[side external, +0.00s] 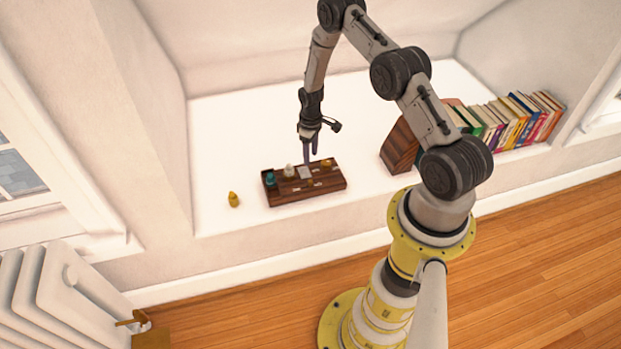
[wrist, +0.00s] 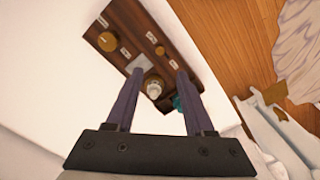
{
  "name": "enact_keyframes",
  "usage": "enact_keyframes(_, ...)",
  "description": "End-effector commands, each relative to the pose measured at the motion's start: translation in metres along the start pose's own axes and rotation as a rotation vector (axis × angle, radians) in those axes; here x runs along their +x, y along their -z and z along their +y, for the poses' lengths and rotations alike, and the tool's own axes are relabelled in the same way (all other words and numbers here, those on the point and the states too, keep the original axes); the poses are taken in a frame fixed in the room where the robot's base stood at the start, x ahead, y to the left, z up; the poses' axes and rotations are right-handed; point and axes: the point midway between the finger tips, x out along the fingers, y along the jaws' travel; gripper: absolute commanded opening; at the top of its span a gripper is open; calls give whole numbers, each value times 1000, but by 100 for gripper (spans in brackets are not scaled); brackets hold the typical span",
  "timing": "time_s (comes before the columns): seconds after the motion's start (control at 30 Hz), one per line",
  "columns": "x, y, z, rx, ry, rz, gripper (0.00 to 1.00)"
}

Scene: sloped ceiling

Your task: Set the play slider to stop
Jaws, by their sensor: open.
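A dark wooden control board (side external: 325,186) with small white labels lies on the white ledge. It carries a teal knob (side external: 270,178), a white knob (side external: 289,170), a yellow knob (side external: 326,162) and a smaller yellow knob (side external: 310,183). The label text is too small to read, so I cannot tell which part is the play slider or its setting. My gripper (side external: 310,160) points down near the board's back edge, open. In the wrist view its two fingers (wrist: 158,72) appear spread on either side of the white knob (wrist: 154,87), with nothing held. Contact cannot be made out.
A small yellow object (side external: 233,199) stands on the ledge left of the board. A row of books (side external: 505,122) with a brown wooden block (side external: 400,146) at its end stands to the right. The ledge (side external: 235,130) behind and left of the board is clear.

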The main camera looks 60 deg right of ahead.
Motion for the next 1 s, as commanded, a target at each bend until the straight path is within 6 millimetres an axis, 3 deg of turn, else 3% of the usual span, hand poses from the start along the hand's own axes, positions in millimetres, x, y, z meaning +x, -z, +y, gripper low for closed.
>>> enact_keyframes(0.53, 98, 0, -1, -1, 1, -1, 53)
enact_keyframes(0.73, 115, 0, 0, -1, -1, 1, 53)
enact_keyframes(1.0, 120, 1, 0, -1, -1, 2, 53)
